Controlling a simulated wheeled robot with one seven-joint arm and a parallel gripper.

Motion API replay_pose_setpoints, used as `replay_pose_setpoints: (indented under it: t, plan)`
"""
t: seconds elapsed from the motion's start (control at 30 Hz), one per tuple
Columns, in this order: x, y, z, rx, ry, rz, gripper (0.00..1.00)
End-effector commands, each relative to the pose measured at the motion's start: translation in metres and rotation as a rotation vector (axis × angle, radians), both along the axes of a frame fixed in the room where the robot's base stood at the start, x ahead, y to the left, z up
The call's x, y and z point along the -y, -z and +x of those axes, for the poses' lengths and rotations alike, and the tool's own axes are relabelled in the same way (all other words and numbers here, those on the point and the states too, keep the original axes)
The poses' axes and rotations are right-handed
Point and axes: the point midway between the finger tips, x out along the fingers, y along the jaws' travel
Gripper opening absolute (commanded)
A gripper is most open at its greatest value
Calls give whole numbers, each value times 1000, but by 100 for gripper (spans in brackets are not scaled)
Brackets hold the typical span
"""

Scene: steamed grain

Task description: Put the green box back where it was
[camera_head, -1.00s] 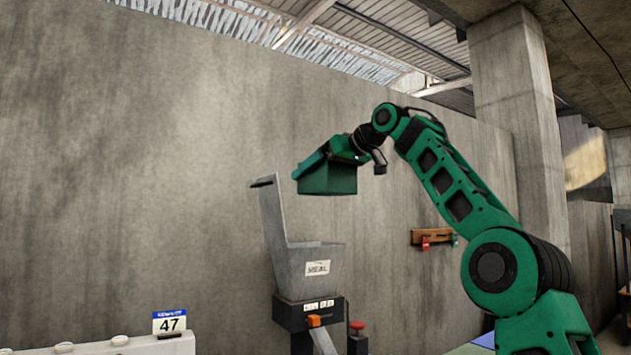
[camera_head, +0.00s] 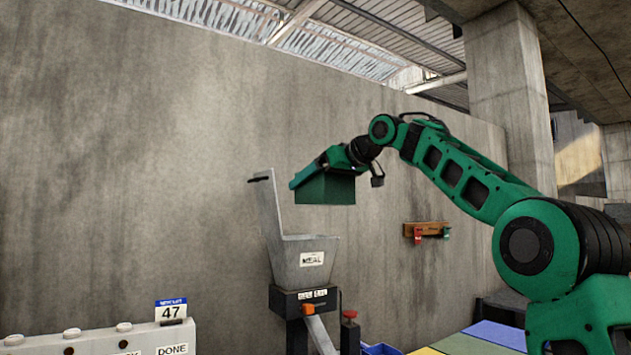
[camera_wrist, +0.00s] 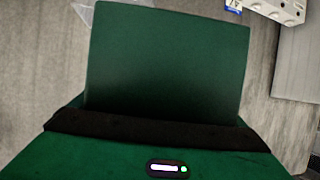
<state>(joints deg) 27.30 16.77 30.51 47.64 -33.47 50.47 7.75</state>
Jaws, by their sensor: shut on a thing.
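The green box (camera_head: 325,190) is in the air in the head view, above and slightly right of the grey hopper. My gripper (camera_head: 342,160) is shut on it from above; the fingertips are hard to make out against the same green. In the wrist view the green box (camera_wrist: 168,60) fills the middle, seen as a flat dark green face beyond the dark gripper edge. The box looks roughly level and clear of the hopper. Its inside is not visible.
A grey hopper (camera_head: 308,248) labelled MEAL stands below the box, with a tall back plate. Coloured mats (camera_head: 490,337) lie at lower right. A wooden rack (camera_head: 425,230) hangs on the concrete wall.

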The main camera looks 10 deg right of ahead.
Motion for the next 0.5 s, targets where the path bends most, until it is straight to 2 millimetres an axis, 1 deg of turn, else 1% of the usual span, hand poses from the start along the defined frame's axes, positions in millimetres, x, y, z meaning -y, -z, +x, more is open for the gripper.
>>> replay_pose_setpoints:
  t: [0.17,0.27,0.37,0.47,0.5]
  plan:
    - [5,36,-3,-2,32,0,31]
    - [9,64,-3,-2,57,1,31]
    - [14,95,-3,-2,85,2,31]
    - [19,131,-4,-2,115,2,31]
    - [22,147,-4,-1,130,1,31]
